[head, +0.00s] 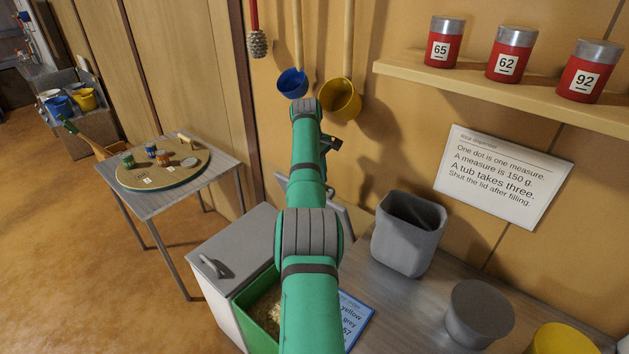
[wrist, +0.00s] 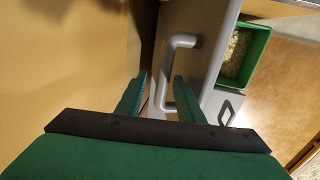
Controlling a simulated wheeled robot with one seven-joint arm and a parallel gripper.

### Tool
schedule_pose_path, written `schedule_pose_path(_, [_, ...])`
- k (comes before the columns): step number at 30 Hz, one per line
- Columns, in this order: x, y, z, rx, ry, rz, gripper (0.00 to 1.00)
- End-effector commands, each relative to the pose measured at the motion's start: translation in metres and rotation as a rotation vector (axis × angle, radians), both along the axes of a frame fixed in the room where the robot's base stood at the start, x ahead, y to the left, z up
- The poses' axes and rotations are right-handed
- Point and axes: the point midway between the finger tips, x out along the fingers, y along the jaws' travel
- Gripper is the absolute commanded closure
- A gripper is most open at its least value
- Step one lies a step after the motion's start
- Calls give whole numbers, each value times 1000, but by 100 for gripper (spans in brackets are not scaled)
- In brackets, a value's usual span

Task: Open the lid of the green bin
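The green bin (head: 244,312) is sunk in a counter and holds pale grain; my arm hides part of it. It also shows in the wrist view (wrist: 262,50), with its mouth uncovered. A grey lid (wrist: 205,45) with a bar handle (wrist: 168,65) stands raised beside it; in the head view the lid (head: 345,216) is mostly behind my arm. My gripper (wrist: 159,78) is open, its fingers apart at the lid's handle. The bar appears between the fingertips; I cannot tell whether they touch it. In the head view, my gripper (head: 329,144) is partly hidden.
A second, closed grey lid (head: 235,245) with a handle lies left of the green bin. A grey tub (head: 408,232), grey cup (head: 478,312) and yellow container (head: 562,342) stand right. Ladles (head: 340,98) hang on the wall behind. A small table (head: 220,168) stands left.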

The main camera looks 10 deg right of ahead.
Motion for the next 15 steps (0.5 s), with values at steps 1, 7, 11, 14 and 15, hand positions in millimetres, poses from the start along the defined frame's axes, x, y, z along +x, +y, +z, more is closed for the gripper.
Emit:
schedule_pose_path(1, [0,0,0,0,1,0,66])
schedule_pose_path(7, [-1,0,15,-1,0,-2,66])
schedule_pose_path(11, [-2,3,35,-1,-2,-2,66])
schedule_pose_path(14, [-4,3,49,-1,-2,-5,66])
schedule_pose_path(15, [-4,2,54,-1,-2,-6,66])
